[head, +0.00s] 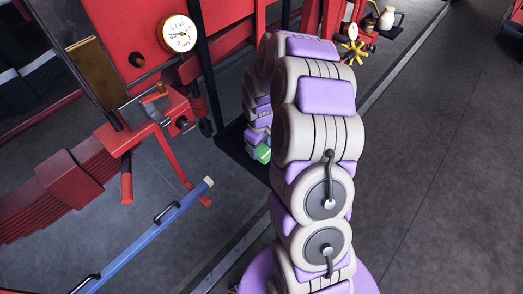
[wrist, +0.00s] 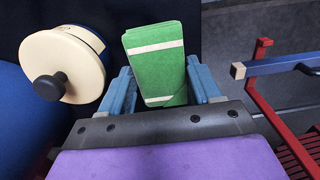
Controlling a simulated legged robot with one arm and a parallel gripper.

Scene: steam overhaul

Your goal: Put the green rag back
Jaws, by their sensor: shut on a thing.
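The green rag (wrist: 157,62) is a folded green block with pale stripes. In the wrist view it stands between the two blue fingers of my gripper (wrist: 158,84), which is shut on it. A small bit of the rag (head: 263,153) shows in the head view at the end of my arm, low over a dark mat or tray (head: 230,138). My arm hides most of the gripper in the head view. Where the rag belongs cannot be told from these frames.
A cream disc with a black knob (wrist: 62,68) is close left of my gripper. A blue bar (head: 165,225) and red frame (head: 150,120) lie left in the head view. A gauge (head: 180,34) and yellow valve wheel (head: 352,51) stand behind.

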